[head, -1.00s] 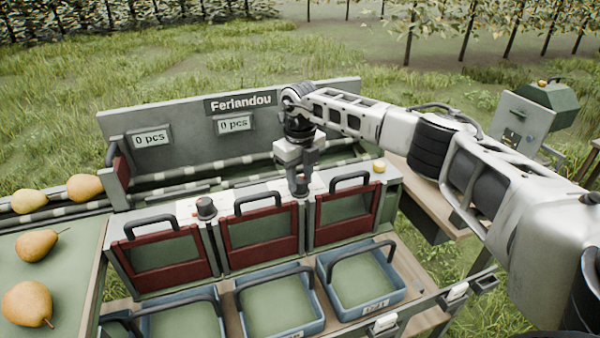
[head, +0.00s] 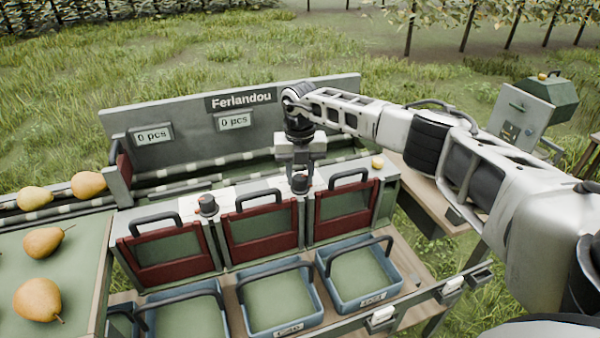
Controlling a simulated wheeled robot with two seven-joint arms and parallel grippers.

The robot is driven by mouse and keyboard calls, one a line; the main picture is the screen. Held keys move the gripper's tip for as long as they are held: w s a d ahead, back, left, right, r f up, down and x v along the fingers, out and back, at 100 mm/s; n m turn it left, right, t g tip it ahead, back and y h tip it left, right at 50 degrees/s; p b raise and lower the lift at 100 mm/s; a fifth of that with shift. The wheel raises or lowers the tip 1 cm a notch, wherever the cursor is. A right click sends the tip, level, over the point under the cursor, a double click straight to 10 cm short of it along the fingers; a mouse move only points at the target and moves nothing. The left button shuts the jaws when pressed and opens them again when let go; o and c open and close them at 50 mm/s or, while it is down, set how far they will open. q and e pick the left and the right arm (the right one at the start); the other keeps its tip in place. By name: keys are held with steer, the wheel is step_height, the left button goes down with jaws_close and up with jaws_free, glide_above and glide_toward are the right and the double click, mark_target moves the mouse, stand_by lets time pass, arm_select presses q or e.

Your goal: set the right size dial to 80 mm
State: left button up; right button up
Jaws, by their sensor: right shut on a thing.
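The right size dial (head: 300,183) is a dark knob on the white strip on top of the grey sorting machine, between the middle and right red-framed gates. My right gripper (head: 300,173) points down over it and is shut on it. The gripper hides part of the dial, and its scale marks are too small to read. The left size dial (head: 207,205) is a similar dark knob between the left and middle gates, with nothing touching it. My left gripper is not in view.
Blue crates (head: 322,275) stand below the gates and look empty. Several pears (head: 38,300) lie on the green table and conveyor at left. Two displays (head: 234,121) read "0 pcs". A yellow button (head: 377,163) sits at the machine's right end. A green-topped box (head: 545,100) stands at far right.

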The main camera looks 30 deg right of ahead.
mark_target(300, 176)
stand_by(0.4)
steer(key=o, duration=1)
steer(key=shift+c, duration=0.2)
step_height(300, 176, up, 16)
steer(key=b, duration=0.2)
